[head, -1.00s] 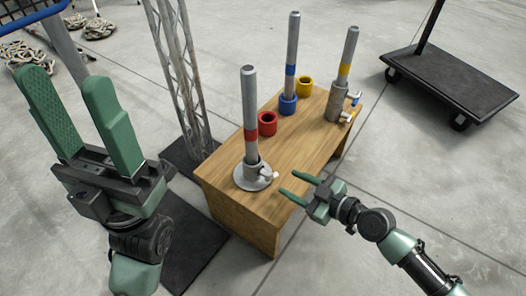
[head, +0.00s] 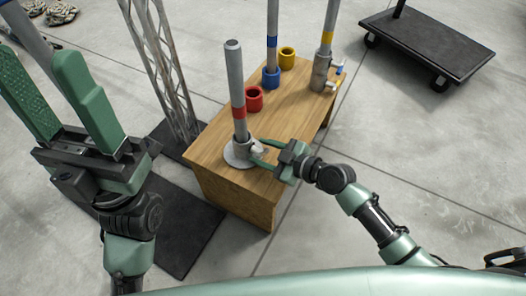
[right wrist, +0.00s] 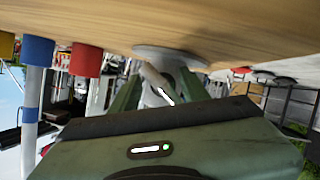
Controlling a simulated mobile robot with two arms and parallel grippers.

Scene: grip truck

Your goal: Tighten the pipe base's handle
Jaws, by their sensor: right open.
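The grey pipe with a red band (head: 236,85) stands upright in a round metal pipe base (head: 233,158) at the near end of the wooden table. The base's small light handle (head: 258,147) sticks out on its right side. My right gripper (head: 259,154) is open, its green fingers reaching in from the right around the handle. In the right wrist view, the handle (right wrist: 156,82) shows between the two fingers, below the base plate (right wrist: 165,52); contact cannot be told.
A red cup-like ring (head: 254,99), a yellow ring (head: 287,57) and two more pipes, with a blue band (head: 271,42) and a yellow band (head: 328,40), stand on the table (head: 215,148). A truss tower (head: 165,75) rises at left. A black cart (head: 430,42) stands at right.

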